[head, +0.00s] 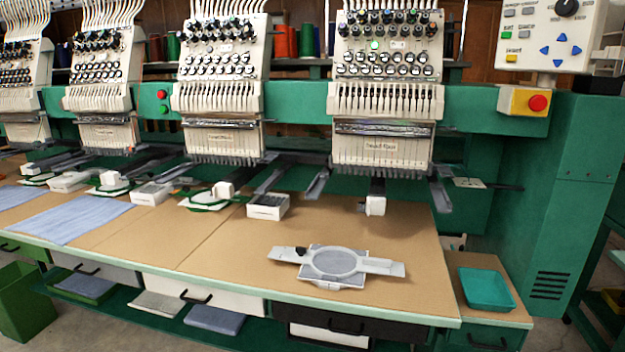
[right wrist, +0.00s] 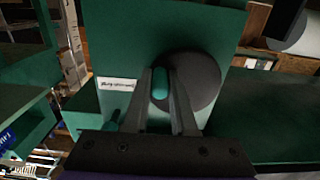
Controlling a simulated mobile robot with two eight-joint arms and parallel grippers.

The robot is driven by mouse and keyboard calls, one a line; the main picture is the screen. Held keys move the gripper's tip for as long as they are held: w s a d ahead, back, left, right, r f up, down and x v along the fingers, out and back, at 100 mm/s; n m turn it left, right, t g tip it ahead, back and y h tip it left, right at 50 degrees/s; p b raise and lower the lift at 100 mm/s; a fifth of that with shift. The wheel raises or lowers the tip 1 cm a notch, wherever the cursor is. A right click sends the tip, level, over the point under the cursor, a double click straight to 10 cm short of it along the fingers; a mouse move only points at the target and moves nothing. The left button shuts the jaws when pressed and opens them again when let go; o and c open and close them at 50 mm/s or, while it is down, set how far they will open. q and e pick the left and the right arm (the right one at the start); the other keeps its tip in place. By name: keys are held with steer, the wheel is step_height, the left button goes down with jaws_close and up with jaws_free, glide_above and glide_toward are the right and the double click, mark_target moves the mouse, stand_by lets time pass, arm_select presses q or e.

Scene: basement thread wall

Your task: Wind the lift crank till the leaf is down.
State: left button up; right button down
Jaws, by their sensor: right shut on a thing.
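In the right wrist view, my right gripper (right wrist: 160,88) has its two fingers on either side of a teal crank knob (right wrist: 160,80) and is shut on it. The knob stands in front of a dark round crank disc (right wrist: 203,78) on a green panel. The crank does not show in the head view. I cannot tell for sure which part is the leaf or how it stands. My left gripper is in neither view.
A white label (right wrist: 116,83) is on the green part beside the crank. In the head view, an embroidery hoop (head: 338,263) lies on the brown table (head: 215,250), with a teal tray (head: 487,290) at right. Embroidery heads (head: 385,90) line the back. A red stop button (head: 538,103) is at upper right.

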stand_by(0.3)
steer(key=shift+d+r+p, duration=0.1)
steer(key=shift+r+p, duration=0.55)
steer(key=shift+r, duration=0.1)
steer(key=c, duration=1.1)
jaws_free()
steer(key=shift+r, duration=0.15)
steer(key=o, duration=0.5)
steer(key=shift+c, duration=0.2)
steer(key=p+v, duration=0.1)
steer(key=v, duration=0.7)
steer(key=shift+d, duration=0.1)
